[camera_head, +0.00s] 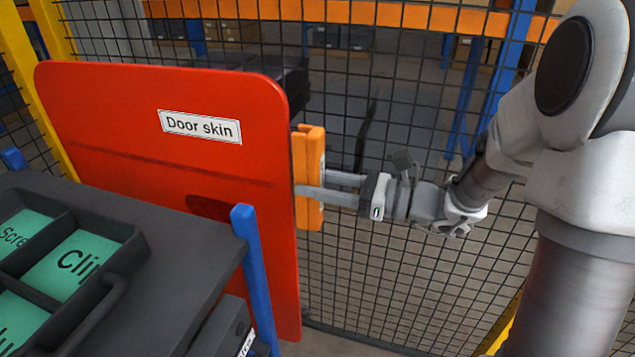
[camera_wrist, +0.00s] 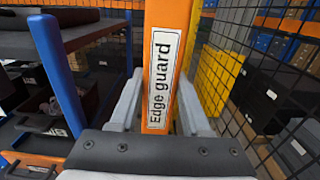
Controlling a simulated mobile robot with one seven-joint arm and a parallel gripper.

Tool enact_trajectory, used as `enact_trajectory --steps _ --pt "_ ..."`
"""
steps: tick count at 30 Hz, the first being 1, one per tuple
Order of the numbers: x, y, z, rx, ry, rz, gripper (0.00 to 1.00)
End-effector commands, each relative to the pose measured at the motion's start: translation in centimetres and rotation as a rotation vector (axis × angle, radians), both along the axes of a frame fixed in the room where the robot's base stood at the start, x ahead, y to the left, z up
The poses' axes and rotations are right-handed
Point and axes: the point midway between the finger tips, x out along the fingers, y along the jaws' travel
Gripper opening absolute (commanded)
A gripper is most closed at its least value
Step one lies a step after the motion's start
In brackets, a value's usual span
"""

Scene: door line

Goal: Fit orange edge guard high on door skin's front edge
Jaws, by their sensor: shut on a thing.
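The red door skin (camera_head: 130,115) stands upright in the head view, with a white "Door skin" label near its top. The orange edge guard (camera_head: 308,180) is upright at the upper part of the door skin's right-hand edge, overlapping or touching it in the picture; I cannot tell whether it is seated on the edge. My gripper (camera_head: 325,188) is shut on the edge guard from the right. In the wrist view the edge guard (camera_wrist: 166,28) stands between my two fingers (camera_wrist: 157,112), with its "Edge guard" label facing the camera.
A dark cart top (camera_head: 185,245) with a tray (camera_head: 120,240) of green labelled compartments is at the lower left. A blue post (camera_head: 254,265) rises at its corner, close to the door skin. Wire mesh fencing (camera_head: 400,270) stands behind the door skin and my arm.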

Motion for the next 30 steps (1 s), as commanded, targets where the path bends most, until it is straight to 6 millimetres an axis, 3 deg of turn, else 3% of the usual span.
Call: enact_trajectory --steps 30 --pt "0.25 0.73 0.0 0.0 0.0 0.001 0.0"
